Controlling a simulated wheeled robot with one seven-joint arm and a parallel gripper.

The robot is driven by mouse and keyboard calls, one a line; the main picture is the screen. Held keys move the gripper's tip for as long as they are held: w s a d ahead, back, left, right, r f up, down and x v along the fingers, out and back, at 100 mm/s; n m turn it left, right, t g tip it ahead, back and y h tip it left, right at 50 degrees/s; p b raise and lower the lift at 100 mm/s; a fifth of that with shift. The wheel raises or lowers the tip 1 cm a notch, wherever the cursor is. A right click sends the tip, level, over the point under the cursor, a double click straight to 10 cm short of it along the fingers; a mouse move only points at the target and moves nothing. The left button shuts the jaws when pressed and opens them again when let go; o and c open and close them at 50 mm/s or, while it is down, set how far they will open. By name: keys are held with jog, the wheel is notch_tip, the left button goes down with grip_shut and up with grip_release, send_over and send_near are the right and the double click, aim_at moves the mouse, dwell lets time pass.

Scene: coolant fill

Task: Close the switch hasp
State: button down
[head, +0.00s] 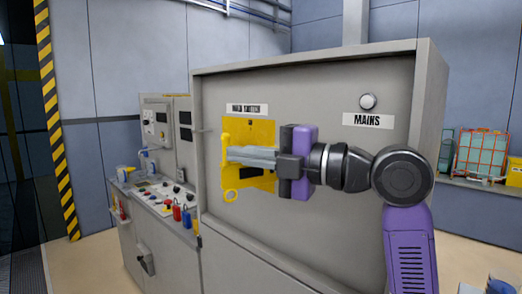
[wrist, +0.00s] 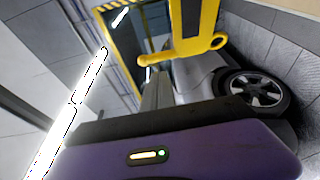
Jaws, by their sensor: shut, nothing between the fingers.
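The yellow switch plate (head: 262,136) is on the front of the grey cabinet under a label that I cannot read clearly. The yellow hasp (head: 226,168) stands at the plate's left edge as an upright bar with a ring at its lower end, swung out from the plate. In the wrist view the hasp (wrist: 190,47) crosses above the fingers, its ring to the right. My gripper (head: 230,155) is shut and empty, its fingers pointing left across the plate with the tips at the hasp bar. I cannot tell whether they touch it. The fingers hide part of the plate.
The grey cabinet (head: 320,85) has a "MAINS" label (head: 367,120) and a round lamp (head: 368,101) at upper right. To the left is a console (head: 155,196) with red and blue padlocks (head: 181,214). Shelved containers (head: 480,152) stand far right. Floor is clear at left.

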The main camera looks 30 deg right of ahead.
jog(key=shift+w+d, duration=0.1)
jog(key=shift+w, duration=0.85)
jog(key=w+d+m+h+p, duration=0.1)
jog(key=w+d+m+h, duration=0.1)
jog(key=w+m+h, duration=0.4)
jog(key=w+d+m+h+p, duration=0.2)
jog(key=w+m+h, duration=0.5)
jog(key=h, duration=0.7)
jog(key=shift+w+d+m, duration=0.3)
jog(key=shift+w+d, duration=0.05)
jog(key=shift+w, duration=0.45)
jog(key=shift+d, duration=0.1)
